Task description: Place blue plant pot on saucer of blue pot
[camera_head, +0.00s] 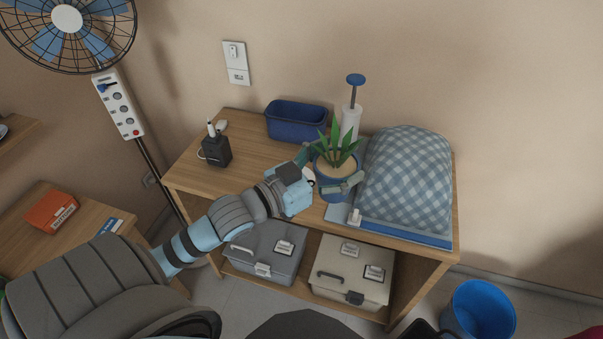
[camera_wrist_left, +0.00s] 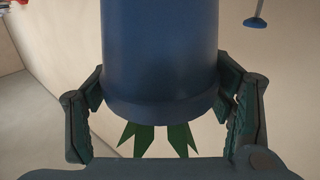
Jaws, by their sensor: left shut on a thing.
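The blue plant pot (camera_head: 327,190) holds a spiky green plant (camera_head: 337,150) in tan soil. It is over the wooden shelf top, in front of the white pump bottle. My left gripper (camera_head: 331,168) is shut on the pot, with one finger on each side. In the left wrist view the blue pot (camera_wrist_left: 160,50) fills the middle between the gripper fingers (camera_wrist_left: 163,92), with leaf tips below its rim. Whether the pot touches the surface below cannot be told. My right gripper is not in view.
A blue planter box (camera_head: 296,122), white pump bottle (camera_head: 351,120) and dark charger block (camera_head: 216,151) stand on the wooden shelf (camera_head: 250,160). Two cases sit below; a blue bucket (camera_head: 478,312) stands at right.

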